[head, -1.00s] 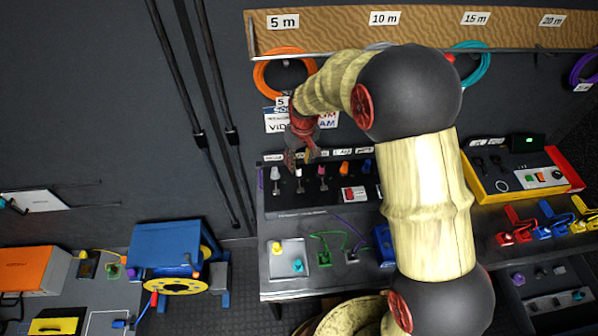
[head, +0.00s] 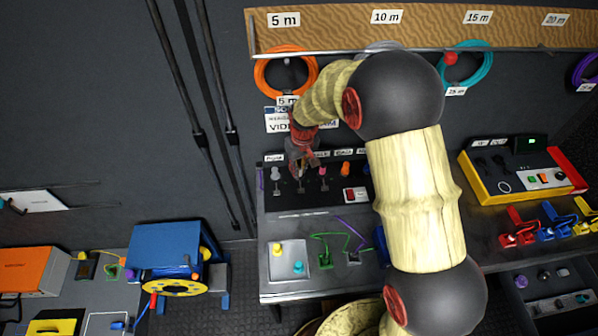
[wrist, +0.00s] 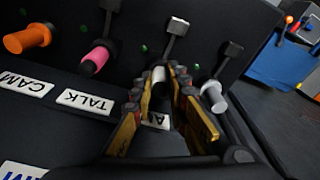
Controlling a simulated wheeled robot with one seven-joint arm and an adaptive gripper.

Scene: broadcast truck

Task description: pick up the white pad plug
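The white plug (wrist: 159,76) sits on the dark panel under a small lever, between the pink plug and the pale grey plug. In the wrist view my gripper (wrist: 163,78) has its two yellow-and-dark fingers spread either side of it, tips near it. I cannot tell whether they touch it. In the head view my gripper (head: 302,168) is low over the panel and covers the white plug. A label behind the fingers is partly hidden; only an "A" shows.
A pale grey plug (wrist: 213,96) stands close beside the right finger. A pink plug (wrist: 95,61) and an orange plug (wrist: 28,38) are to the left. A tray (head: 287,262) with yellow and cyan pieces lies in front of the panel. A blue reel (head: 170,262) stands left.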

